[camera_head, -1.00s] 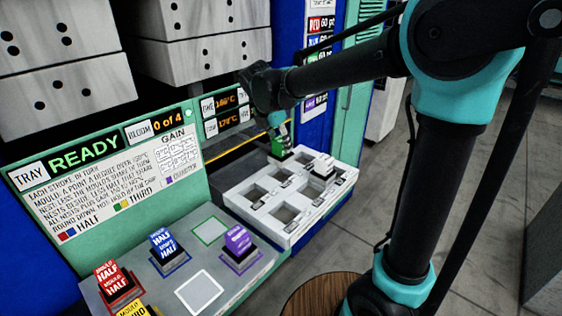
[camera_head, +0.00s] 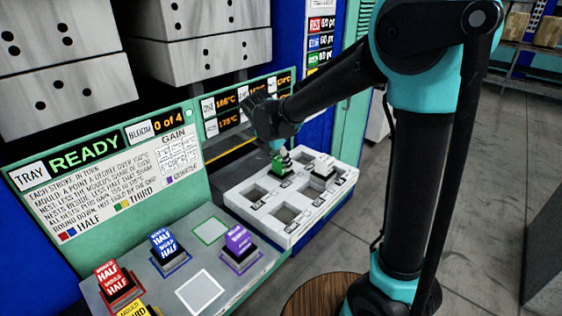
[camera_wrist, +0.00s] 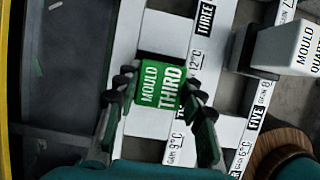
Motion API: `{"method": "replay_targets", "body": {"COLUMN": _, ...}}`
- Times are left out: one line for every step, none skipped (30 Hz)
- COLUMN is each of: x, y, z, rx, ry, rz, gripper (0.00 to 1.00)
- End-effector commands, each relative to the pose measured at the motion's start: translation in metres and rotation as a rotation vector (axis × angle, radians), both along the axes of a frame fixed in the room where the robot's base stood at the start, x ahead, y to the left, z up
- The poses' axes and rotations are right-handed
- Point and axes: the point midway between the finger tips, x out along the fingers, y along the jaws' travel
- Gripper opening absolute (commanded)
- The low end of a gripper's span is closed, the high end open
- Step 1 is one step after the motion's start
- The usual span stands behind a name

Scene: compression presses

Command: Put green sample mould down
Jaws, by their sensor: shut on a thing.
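The green sample mould (camera_head: 279,164), marked MOULD THIRD, is between the fingers of my gripper (camera_head: 284,153). In the wrist view the green mould (camera_wrist: 160,84) sits between both fingers of my gripper (camera_wrist: 158,90), its lettered top facing the camera. It is over the back-left part of the white nest tray (camera_head: 244,209), near a nest there. I cannot tell whether it hangs just above the tray or touches it. The mould's underside is hidden.
A white mould (camera_head: 323,165) stands on the tray to the right of the green one. Several tray nests are empty. The front stand holds red (camera_head: 113,281), blue (camera_head: 165,243), purple (camera_head: 238,240) and yellow (camera_head: 131,311) moulds. An empty green-outlined square (camera_head: 210,230) lies there.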

Motion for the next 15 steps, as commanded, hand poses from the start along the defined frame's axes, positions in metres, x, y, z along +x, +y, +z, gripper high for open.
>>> {"method": "replay_targets", "body": {"x": 0.0003, "y": 0.0000, "z": -0.0006, "rx": -0.001, "ry": -0.001, "rz": 0.000, "gripper": 0.00}}
{"method": "replay_targets", "body": {"x": 0.0003, "y": 0.0000, "z": -0.0013, "rx": -0.001, "ry": -0.001, "rz": 0.000, "gripper": 0.00}}
{"method": "replay_targets", "body": {"x": 0.0004, "y": 0.0001, "z": -0.0024, "rx": -0.001, "ry": -0.001, "rz": 0.000, "gripper": 0.00}}
{"method": "replay_targets", "body": {"x": 0.0003, "y": 0.0003, "z": -0.0025, "rx": 0.000, "ry": 0.000, "rz": 0.000, "gripper": 0.42}}
{"method": "replay_targets", "body": {"x": 0.0003, "y": 0.0002, "z": -0.0023, "rx": 0.000, "ry": 0.000, "rz": 0.000, "gripper": 0.46}}
{"method": "replay_targets", "body": {"x": 0.0002, "y": 0.0002, "z": -0.0022, "rx": 0.000, "ry": 0.000, "rz": 0.000, "gripper": 0.51}}
{"method": "replay_targets", "body": {"x": 0.0002, "y": 0.0002, "z": -0.0022, "rx": 0.000, "ry": 0.000, "rz": 0.000, "gripper": 0.55}}
{"method": "replay_targets", "body": {"x": 0.0002, "y": 0.0002, "z": -0.0022, "rx": 0.000, "ry": 0.000, "rz": 0.000, "gripper": 0.59}}
{"method": "replay_targets", "body": {"x": 0.0001, "y": 0.0001, "z": -0.0022, "rx": 0.000, "ry": 0.000, "rz": 0.000, "gripper": 0.60}}
{"method": "replay_targets", "body": {"x": 0.0001, "y": 0.0001, "z": -0.0022, "rx": 0.000, "ry": 0.000, "rz": 0.000, "gripper": 0.60}}
{"method": "replay_targets", "body": {"x": 0.0001, "y": 0.0001, "z": -0.0022, "rx": 0.000, "ry": 0.000, "rz": 0.000, "gripper": 0.60}}
{"method": "replay_targets", "body": {"x": 0.0001, "y": 0.0001, "z": -0.0022, "rx": 0.000, "ry": 0.000, "rz": 0.000, "gripper": 0.60}}
{"method": "replay_targets", "body": {"x": 0.0001, "y": 0.0002, "z": -0.0021, "rx": 0.000, "ry": 0.000, "rz": 0.000, "gripper": 0.60}}
{"method": "replay_targets", "body": {"x": 0.0001, "y": 0.0001, "z": -0.0021, "rx": 0.000, "ry": 0.000, "rz": 0.000, "gripper": 0.60}}
{"method": "replay_targets", "body": {"x": 0.0001, "y": 0.0000, "z": -0.0020, "rx": 0.000, "ry": 0.000, "rz": 0.000, "gripper": 0.60}}
